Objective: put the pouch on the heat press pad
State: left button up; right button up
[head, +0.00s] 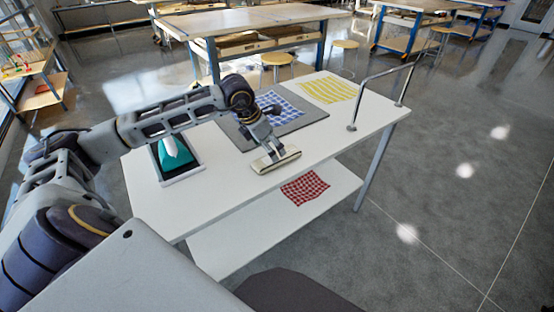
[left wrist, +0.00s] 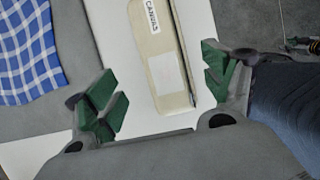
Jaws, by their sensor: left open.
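The pouch (head: 283,162) is a flat beige oblong lying near the front edge of the white table. In the left wrist view the pouch (left wrist: 166,72) shows a CANVAS label. My left gripper (head: 269,149) is above the pouch. Its green fingers (left wrist: 165,85) are open, one on each side of the pouch, with visible gaps. The grey heat press pad (head: 304,119) lies just behind the pouch, with a blue checked cloth (head: 284,104) on it. The pad also shows at the left of the left wrist view (left wrist: 70,20). My arm hides part of the pad. My right gripper is out of view.
A white tray (head: 187,178) with a teal and white item stands left on the white table (head: 228,190). A yellow striped cloth (head: 328,90) lies at the back right, near a metal rail (head: 378,75). A red checked cloth (head: 305,188) lies on the lower shelf.

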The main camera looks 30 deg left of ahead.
pick_arm(q)
jog(key=shift+f, duration=0.1)
dwell(0.3)
jog(key=shift+w+d+f, duration=0.3)
jog(key=shift+f, duration=0.25)
jog(key=shift+x, duration=1.95)
jog(key=shift+d+r, duration=0.1)
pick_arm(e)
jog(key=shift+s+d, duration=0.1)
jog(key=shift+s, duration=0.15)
pick_arm(q)
jog(key=c, duration=1.1)
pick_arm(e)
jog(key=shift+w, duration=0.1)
pick_arm(q)
jog(key=shift+r, duration=0.15)
jog(key=shift+c, duration=0.2)
